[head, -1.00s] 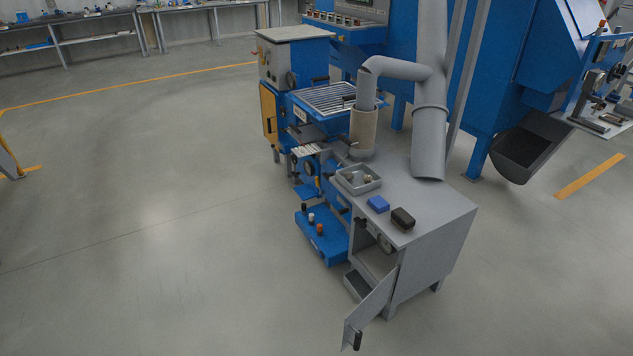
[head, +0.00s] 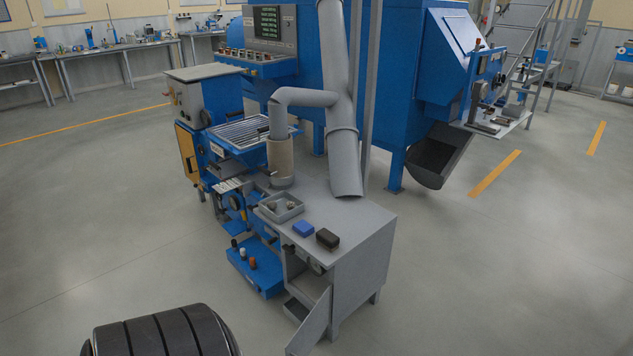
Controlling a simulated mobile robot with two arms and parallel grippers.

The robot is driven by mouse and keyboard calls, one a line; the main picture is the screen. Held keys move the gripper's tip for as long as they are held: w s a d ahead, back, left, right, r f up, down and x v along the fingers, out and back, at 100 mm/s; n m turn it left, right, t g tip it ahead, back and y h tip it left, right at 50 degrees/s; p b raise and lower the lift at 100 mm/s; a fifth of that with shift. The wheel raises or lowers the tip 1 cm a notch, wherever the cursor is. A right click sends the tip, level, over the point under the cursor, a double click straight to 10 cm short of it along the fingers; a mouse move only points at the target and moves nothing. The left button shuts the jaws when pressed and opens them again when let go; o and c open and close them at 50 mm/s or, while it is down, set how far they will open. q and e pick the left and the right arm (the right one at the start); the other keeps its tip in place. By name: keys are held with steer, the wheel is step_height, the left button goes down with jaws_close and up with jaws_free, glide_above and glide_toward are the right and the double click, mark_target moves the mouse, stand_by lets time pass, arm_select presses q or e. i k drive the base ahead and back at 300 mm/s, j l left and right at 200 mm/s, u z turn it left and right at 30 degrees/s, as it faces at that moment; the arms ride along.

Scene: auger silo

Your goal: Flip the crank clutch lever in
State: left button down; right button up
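I cannot make out the crank clutch lever for certain. The blue silo machine (head: 385,70) stands at the back, with a cranked mechanism (head: 482,95) on its right side, too small to read. A blue machine with handwheels and small levers (head: 232,203) stands in the middle, left of the grey cabinet. Neither of my grippers is in view. A dark ribbed rounded part, probably of my own arm, shows at the bottom left.
The grey cabinet (head: 365,228) has its door (head: 312,325) hanging open toward the front. A tray (head: 280,207), a blue block (head: 303,229) and a dark block (head: 327,238) are on its top. A dark chute (head: 440,155) juts out right. Floor is clear left and right.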

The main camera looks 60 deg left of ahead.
mark_target(243, 215)
steer(key=j+z, duration=0.2)
steer(key=k+j, duration=0.1)
steer(key=j, duration=1.05)
steer(key=k+j, duration=0.1)
steer(key=j, duration=2.15)
steer(key=k+j, duration=0.15)
steer(key=j, duration=1)
steer(key=k+j, duration=0.1)
steer(key=j, duration=1.05)
